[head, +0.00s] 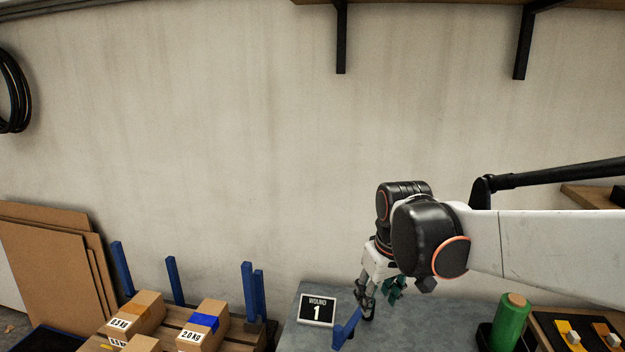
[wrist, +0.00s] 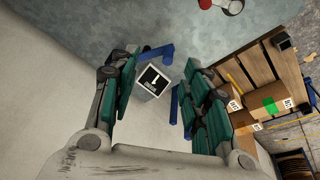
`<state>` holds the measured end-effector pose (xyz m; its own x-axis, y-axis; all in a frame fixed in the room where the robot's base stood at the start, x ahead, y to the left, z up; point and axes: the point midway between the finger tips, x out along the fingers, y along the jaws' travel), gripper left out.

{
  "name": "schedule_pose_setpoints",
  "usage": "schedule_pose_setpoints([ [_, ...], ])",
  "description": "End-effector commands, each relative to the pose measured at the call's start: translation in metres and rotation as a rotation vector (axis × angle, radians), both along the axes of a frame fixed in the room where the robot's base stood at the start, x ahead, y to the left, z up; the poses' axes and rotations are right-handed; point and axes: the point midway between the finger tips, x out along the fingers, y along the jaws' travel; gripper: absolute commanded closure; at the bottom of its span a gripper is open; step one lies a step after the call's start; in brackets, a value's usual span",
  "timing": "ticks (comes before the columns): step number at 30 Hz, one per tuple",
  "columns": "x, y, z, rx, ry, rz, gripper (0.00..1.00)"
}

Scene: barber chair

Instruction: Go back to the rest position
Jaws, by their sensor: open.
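My gripper (head: 368,302) hangs from my white and black arm above the blue-grey surface (head: 300,335), right of the black sign reading "WOUND 1" (head: 318,310). In the wrist view my gripper (wrist: 160,78) has its teal-padded fingers spread wide apart. Nothing is held between them. The sign (wrist: 153,82) shows beyond the gap between the fingers, apart from them. A blue post (head: 346,328) stands on the surface just below and left of my gripper in the head view.
A wooden pallet (head: 235,337) with blue posts bears several cardboard boxes (head: 203,325) at the lower left. A shelf with black brackets (head: 341,40) is overhead. The wall's middle is clear.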

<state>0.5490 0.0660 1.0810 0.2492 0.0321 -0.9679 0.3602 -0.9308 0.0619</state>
Motion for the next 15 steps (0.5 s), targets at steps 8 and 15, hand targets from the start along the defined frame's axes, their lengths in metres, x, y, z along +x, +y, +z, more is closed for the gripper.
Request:
schedule_pose_setpoints([
  [8,-0.057,-0.025,0.02,0.032,-0.101,-0.105,0.57],
  [15,-0.104,-0.042,0.023,0.062,-0.187,-0.192,0.57],
])
